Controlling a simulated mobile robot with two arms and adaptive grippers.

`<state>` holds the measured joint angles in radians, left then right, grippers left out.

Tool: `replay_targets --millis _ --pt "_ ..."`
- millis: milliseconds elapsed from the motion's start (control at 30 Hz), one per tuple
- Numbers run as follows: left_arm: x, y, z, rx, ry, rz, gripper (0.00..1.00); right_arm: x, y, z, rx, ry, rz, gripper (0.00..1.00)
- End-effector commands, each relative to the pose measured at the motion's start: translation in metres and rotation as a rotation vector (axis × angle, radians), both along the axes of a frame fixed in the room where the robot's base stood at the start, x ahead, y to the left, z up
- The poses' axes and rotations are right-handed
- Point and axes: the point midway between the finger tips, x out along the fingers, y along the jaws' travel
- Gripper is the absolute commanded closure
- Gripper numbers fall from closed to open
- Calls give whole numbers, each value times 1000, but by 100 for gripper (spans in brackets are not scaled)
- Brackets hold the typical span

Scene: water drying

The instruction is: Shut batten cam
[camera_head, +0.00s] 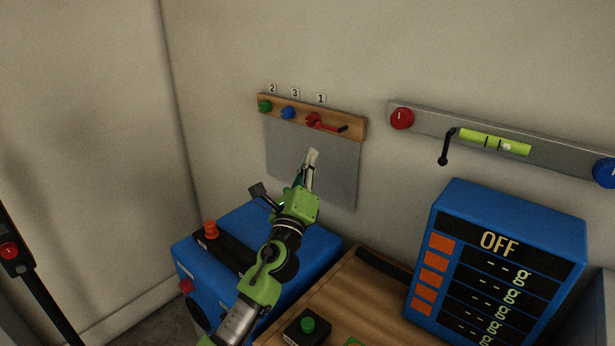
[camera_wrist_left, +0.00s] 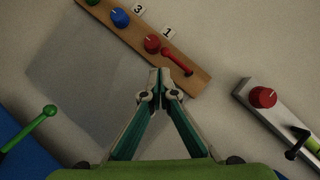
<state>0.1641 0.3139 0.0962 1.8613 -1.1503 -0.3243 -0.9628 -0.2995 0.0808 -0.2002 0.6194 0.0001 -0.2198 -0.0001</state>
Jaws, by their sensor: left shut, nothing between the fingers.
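A wooden batten (camera_head: 334,124) is fixed to the wall with a green knob (camera_head: 265,106), a blue knob (camera_head: 288,112) and a red cam (camera_head: 313,119) under label 1. The cam's red lever points right along the batten, ending in a dark tip. A grey sheet (camera_head: 335,180) hangs below the batten. My left gripper (camera_head: 312,152) is in front of the sheet, below the cam, shut and empty. In the left wrist view its fingertips (camera_wrist_left: 161,76) appear just below the red cam (camera_wrist_left: 153,44) and its lever (camera_wrist_left: 177,61); contact cannot be told. My right gripper is out of view.
A metal rail (camera_head: 450,125) with a red knob, black lever and green level is on the wall to the right. A blue machine (camera_head: 320,246) stands below my left arm. A blue display box (camera_head: 515,205) reading OFF stands at right by a wooden surface (camera_head: 330,290).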

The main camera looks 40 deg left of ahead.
Motion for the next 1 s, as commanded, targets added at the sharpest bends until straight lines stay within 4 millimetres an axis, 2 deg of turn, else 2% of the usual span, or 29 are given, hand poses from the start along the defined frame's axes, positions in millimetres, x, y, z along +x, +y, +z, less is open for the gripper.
replay_targets --millis 100,333,1000 --pt "-21 -8 -10 -2 2 0 100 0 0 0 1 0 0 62" --pt "-45 -17 -21 1 0 0 100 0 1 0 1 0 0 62" --pt "-49 -19 -22 2 -1 -1 100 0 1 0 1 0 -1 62"
